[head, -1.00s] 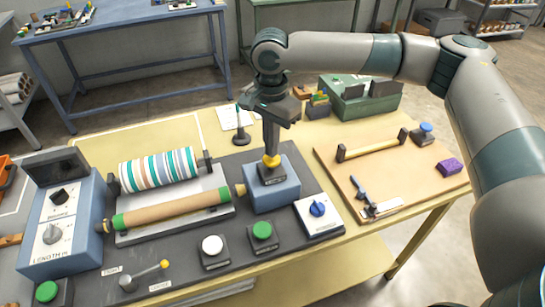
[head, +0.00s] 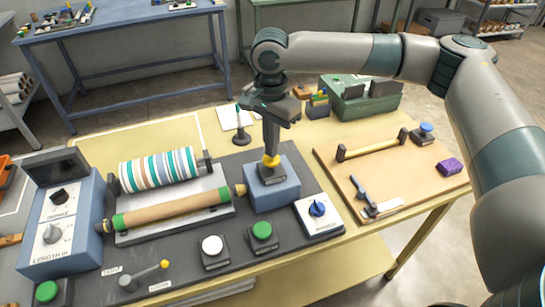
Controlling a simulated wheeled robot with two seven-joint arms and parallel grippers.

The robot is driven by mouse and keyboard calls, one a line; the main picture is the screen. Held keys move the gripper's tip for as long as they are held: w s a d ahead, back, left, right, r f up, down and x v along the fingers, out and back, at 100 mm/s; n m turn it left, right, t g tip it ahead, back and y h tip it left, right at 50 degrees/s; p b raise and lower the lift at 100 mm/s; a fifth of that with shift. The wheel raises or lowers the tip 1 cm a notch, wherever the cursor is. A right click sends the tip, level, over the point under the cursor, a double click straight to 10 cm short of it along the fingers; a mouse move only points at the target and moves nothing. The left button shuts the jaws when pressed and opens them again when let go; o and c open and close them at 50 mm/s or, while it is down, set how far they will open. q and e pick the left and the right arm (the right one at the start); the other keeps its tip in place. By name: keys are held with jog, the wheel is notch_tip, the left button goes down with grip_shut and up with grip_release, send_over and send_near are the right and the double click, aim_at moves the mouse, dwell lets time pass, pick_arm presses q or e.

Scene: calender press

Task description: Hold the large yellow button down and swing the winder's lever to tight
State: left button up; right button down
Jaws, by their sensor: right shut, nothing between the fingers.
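The large yellow button (head: 271,162) sits on top of the blue box (head: 272,196) in the middle of the table. My right gripper (head: 271,153) points straight down with its fingers shut and empty, and its tips meet the button's top. How far the button is pressed I cannot tell. The lever (head: 147,274) with a yellow knob lies at the front left of the dark mat, its knob end pointing right. Small labels (head: 112,271) stand near it, too small to read surely. My left gripper is not in view.
The rollers, one striped (head: 158,169) and one tan (head: 172,211), lie behind the lever. A blue control box (head: 66,225) stands left of it. White (head: 212,244) and green (head: 262,230) buttons and a blue knob (head: 317,208) line the front. A wooden board (head: 385,170) lies right.

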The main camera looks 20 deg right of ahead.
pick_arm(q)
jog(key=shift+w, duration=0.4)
pick_arm(e)
jog(key=shift+f, duration=0.35)
jog(key=shift+f, duration=1.4)
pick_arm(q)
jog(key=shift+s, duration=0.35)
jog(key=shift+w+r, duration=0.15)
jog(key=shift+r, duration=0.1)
